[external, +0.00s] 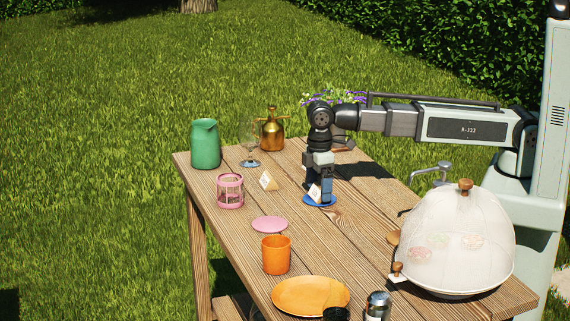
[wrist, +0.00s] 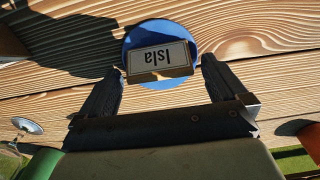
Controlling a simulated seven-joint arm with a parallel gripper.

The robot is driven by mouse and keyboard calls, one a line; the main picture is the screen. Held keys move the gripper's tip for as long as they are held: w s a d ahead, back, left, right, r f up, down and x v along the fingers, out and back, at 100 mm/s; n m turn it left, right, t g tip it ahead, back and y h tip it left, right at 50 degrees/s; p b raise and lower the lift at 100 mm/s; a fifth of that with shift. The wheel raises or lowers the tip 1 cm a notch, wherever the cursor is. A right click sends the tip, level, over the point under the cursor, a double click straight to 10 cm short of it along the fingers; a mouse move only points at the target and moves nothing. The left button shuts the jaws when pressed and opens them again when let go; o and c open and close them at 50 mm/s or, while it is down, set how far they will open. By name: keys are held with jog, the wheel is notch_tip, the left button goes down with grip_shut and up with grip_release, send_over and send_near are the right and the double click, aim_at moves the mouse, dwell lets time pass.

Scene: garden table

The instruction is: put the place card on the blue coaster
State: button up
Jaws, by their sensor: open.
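The place card (wrist: 158,58), white with a dark border and the name "Isla", is on the blue coaster (wrist: 143,32). The name appears upside down in the wrist view. In the external view the card (external: 314,193) stands over the blue coaster (external: 329,203), partly hidden by my gripper (external: 320,196). My gripper (wrist: 162,70) is open in the wrist view, with one finger to each side of the card and gaps between. The fingers point down close to the coaster.
Another small tent-shaped card (external: 268,181) stands left of the coaster. Nearby are a pink lantern (external: 230,191), a glass (external: 248,150), a green jug (external: 205,145) and a brass sprayer (external: 271,130). A pink coaster (external: 269,224), an orange cup (external: 276,255) and a mesh dome (external: 458,240) are nearer the camera.

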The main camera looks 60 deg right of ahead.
aim_at(319, 186)
jog(key=shift+r, duration=0.1)
notch_tip(319, 186, up, 12)
dwell(0.9)
